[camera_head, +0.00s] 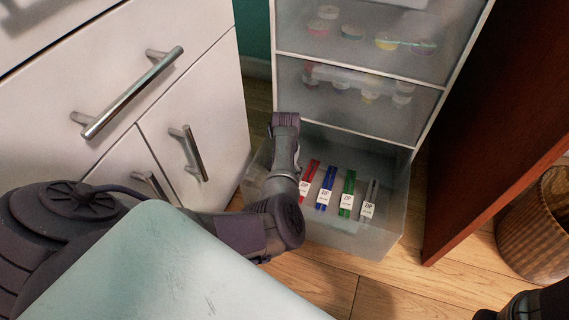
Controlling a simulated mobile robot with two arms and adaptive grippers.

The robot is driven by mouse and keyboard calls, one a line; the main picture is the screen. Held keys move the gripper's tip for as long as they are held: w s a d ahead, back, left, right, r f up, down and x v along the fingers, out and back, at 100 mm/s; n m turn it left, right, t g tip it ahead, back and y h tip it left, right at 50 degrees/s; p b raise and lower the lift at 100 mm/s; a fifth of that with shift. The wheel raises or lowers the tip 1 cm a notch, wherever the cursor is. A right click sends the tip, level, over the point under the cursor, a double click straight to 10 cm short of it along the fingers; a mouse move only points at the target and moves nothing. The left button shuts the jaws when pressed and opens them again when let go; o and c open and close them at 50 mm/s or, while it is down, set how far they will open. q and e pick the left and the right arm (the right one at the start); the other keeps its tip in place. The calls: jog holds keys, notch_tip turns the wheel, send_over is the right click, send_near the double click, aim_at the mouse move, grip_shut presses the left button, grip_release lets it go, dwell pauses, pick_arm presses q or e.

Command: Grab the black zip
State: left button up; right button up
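The black zip (370,197) stands at the right end of a row in the open, translucent bottom drawer (345,239). It is a thin dark strip with a white label on its lower part. A green zip (348,190), a blue zip (327,184) and a red zip (309,177) are in the row to its left, each with a white label. My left arm reaches over the drawer's left side, clear of the black zip in the picture. The fingers of my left gripper cannot be made out. Only part of my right arm shows at the bottom right corner; its gripper is out of view.
Closed translucent drawers (345,95) with small colored items are above the open one. A white cabinet (190,75) with metal handles is on the left. A reddish-brown wooden panel (490,130) and a wicker basket (537,225) are on the right. A pale surface (165,275) fills the lower foreground.

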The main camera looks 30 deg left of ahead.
pick_arm(q)
jog(key=shift+f, duration=0.15)
jog(key=c, duration=0.8)
jog(key=shift+s, duration=0.1)
jog(key=shift+c, duration=0.2)
